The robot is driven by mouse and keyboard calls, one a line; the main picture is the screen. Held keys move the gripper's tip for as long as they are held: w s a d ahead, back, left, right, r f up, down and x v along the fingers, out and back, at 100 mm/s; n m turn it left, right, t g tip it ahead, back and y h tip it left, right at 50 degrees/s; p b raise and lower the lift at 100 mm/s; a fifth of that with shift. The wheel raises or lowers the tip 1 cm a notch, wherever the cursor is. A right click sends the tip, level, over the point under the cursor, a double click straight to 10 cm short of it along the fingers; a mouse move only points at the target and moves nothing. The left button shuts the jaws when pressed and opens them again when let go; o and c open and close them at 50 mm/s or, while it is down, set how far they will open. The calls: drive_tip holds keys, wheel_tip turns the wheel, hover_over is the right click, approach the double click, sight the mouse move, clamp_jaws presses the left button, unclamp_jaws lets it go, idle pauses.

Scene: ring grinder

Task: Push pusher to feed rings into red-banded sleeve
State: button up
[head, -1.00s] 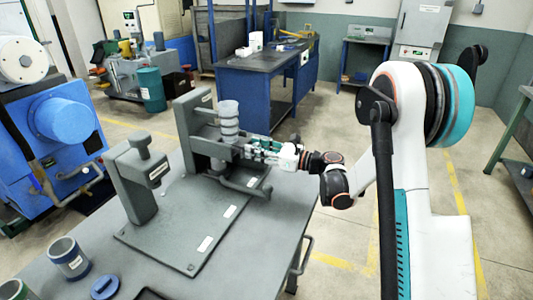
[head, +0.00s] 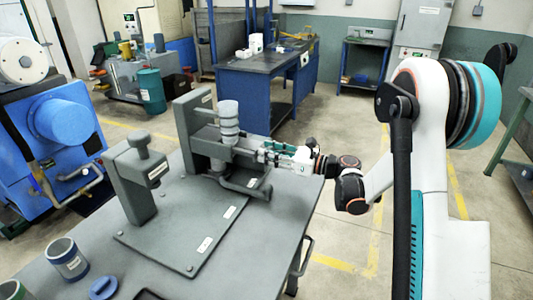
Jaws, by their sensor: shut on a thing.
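The grey feeding fixture (head: 196,125) stands upright on its base plate, with a stack of pale rings (head: 228,118) in its column. The pusher (head: 246,154) sticks out from the right side of the fixture below the ring stack. My gripper (head: 272,156) is at the pusher's outer end, shut on it, with the arm reaching in from the right. The fingertips are small and partly hidden here. I cannot make out a red-banded sleeve; any sleeve inside the fixture is hidden.
A grey clamp-like post (head: 136,180) stands on the plate at left. A blue-banded cup (head: 67,260), another cup (head: 14,290) and a blue cap (head: 103,288) are at the table's near left. The front of the base plate (head: 205,225) is clear.

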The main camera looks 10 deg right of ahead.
drive_tip(key=o, duration=1)
drive_tip(key=v, duration=0.5)
drive_tip(key=shift+b, duration=0.35)
idle(0.3)
